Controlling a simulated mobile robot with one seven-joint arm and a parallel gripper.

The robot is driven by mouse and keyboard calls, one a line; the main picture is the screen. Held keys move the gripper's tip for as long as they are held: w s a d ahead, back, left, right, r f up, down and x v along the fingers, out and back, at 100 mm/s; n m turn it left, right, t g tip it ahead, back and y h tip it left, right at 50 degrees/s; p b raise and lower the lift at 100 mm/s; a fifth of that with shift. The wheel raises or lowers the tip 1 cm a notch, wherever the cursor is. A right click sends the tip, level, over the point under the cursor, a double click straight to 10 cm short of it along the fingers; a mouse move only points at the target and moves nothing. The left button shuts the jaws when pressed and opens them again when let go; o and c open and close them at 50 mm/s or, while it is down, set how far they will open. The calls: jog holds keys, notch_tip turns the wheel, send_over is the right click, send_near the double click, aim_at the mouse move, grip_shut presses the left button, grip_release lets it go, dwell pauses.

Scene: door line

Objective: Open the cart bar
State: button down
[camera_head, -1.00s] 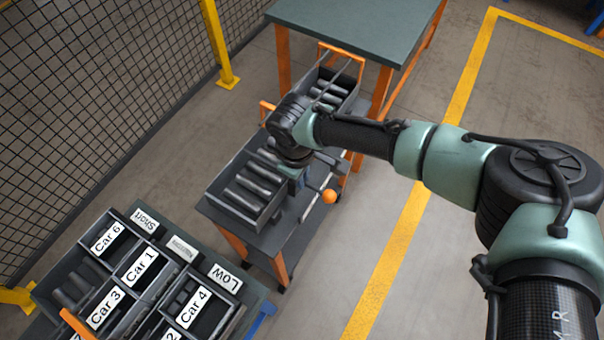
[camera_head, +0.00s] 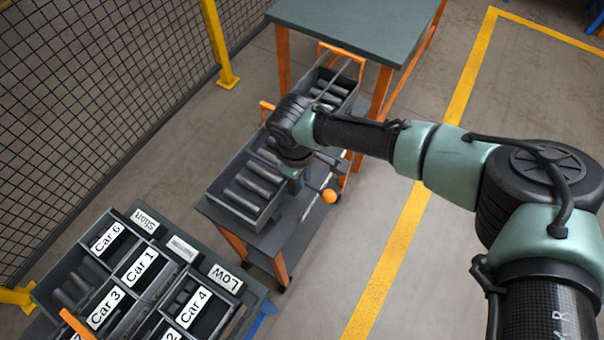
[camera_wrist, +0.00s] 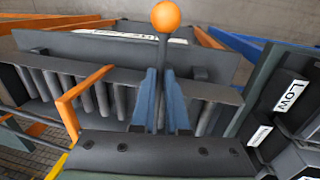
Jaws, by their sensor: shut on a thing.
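The cart (camera_head: 290,235) stands in the middle of the head view, carrying grey bins of dark cylinders. Its bar is a dark rod ending in an orange ball (camera_head: 329,196); in the wrist view the rod (camera_wrist: 162,55) rises between the fingers to the orange ball (camera_wrist: 166,17). My gripper (camera_wrist: 161,75) has its two blue fingers shut on this rod, below the ball. In the head view my wrist hides most of the rod and the fingers. An orange bent handle (camera_wrist: 72,105) stands left of the fingers in the wrist view.
A rack of labelled bins (camera_head: 140,265) stands at the lower left. A green-topped table (camera_head: 355,30) with orange legs stands behind the cart. A black mesh fence (camera_head: 90,90) runs along the left. The floor right of the cart, around the yellow line (camera_head: 400,240), is clear.

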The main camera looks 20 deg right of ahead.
jog(key=shift+a+r+p, duration=0.1)
jog(key=shift+p, duration=0.2)
jog(key=a+m+g+p, duration=0.1)
jog(key=m+p, duration=0.1)
jog(key=m, duration=0.3)
jog(key=w+a+m+g+p, duration=0.1)
jog(key=m+p, duration=0.1)
jog(key=m, duration=0.4)
jog(key=a+m+p, duration=0.1)
jog(key=a+m, duration=0.1)
jog(key=m, duration=0.4)
jog(key=shift+w+g+p, duration=0.2)
jog(key=shift+g+p, duration=0.2)
jog(key=shift+w+r+m, duration=0.1)
jog(key=shift+m, duration=0.4)
jog(key=shift+w+r, duration=0.1)
jog(key=c, duration=0.9)
grip_release()
